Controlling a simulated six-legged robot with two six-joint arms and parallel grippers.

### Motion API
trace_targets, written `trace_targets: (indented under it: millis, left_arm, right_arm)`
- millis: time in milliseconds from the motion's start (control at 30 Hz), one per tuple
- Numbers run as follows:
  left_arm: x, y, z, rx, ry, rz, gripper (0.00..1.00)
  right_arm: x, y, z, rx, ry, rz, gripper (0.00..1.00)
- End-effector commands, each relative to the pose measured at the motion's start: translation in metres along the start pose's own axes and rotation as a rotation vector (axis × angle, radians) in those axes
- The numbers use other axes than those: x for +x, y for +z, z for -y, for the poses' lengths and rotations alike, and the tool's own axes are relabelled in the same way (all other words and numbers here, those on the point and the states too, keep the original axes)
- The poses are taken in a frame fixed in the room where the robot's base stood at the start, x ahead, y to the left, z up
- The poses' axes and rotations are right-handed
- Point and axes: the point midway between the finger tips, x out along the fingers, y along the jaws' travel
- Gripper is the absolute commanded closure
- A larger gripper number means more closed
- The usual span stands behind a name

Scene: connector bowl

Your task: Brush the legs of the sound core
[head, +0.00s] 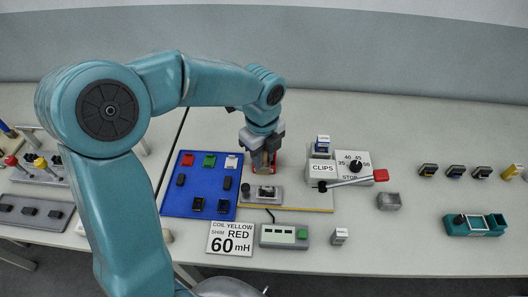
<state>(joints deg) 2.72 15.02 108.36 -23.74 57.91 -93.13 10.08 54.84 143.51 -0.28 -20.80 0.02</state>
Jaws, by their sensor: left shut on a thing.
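My left arm reaches in from the left, and its gripper (264,168) points down just behind a small fixture (265,193) at the table's middle. The gripper is shut on a small brownish-red thing, mostly hidden by the fingers; I cannot tell whether it is a brush. A blue mat (174,205) left of the gripper carries red, green and white pieces at the back and several dark core-like pieces (197,204) nearer. Which core is the sound one I cannot tell. My right gripper is not in view.
A grey CLIPS box (322,168) and a dial unit with a red-handled lever (381,176) stand right of the gripper. A 60 mH card (231,239) and a grey-green meter (284,236) lie in front. A teal tool (474,225) lies far right. The back table is clear.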

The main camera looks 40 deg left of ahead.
Motion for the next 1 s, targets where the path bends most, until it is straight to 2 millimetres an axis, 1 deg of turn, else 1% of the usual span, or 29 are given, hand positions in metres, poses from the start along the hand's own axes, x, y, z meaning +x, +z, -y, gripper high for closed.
trace_targets:
  millis: [33,600,767,1000]
  left_arm:
    - [0.006,0.0,0.0,0.0,0.001,0.0,1.0]
    - [0.066,0.001,0.003,0.0,0.002,0.0,1.0]
    - [0.073,0.001,0.003,0.0,0.001,0.0,1.0]
    - [0.073,0.001,0.003,0.0,0.001,0.0,1.0]
  right_arm:
    - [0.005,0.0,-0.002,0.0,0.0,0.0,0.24]
    - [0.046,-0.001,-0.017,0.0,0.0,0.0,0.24]
    - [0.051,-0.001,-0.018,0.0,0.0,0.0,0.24]
    - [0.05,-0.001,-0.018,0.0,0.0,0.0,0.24]
